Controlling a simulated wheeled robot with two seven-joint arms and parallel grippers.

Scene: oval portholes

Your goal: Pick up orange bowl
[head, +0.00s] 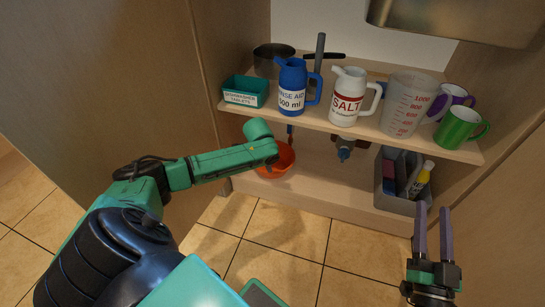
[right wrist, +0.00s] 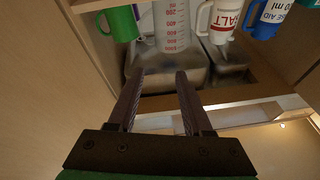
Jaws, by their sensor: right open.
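The orange bowl (head: 277,163) sits on the lower shelf of the open cabinet, at its left side, partly covered by my left arm's wrist. My left arm reaches in from the left, and its end lies over the bowl. The left gripper's jaws are mostly hidden behind the wrist, so I cannot tell whether they touch the bowl. My right gripper (head: 433,208) is open and empty at the lower right, in front of the cabinet. It also shows open in the right wrist view (right wrist: 165,75), where the bowl is not seen.
The upper shelf (head: 310,124) holds a teal tablets box (head: 245,92), blue rinse aid jug (head: 292,88), white salt jug (head: 348,100), measuring cup (head: 405,105) and green mug (head: 460,127). A grey caddy (head: 397,203) stands lower right. The lower shelf's middle is mostly clear.

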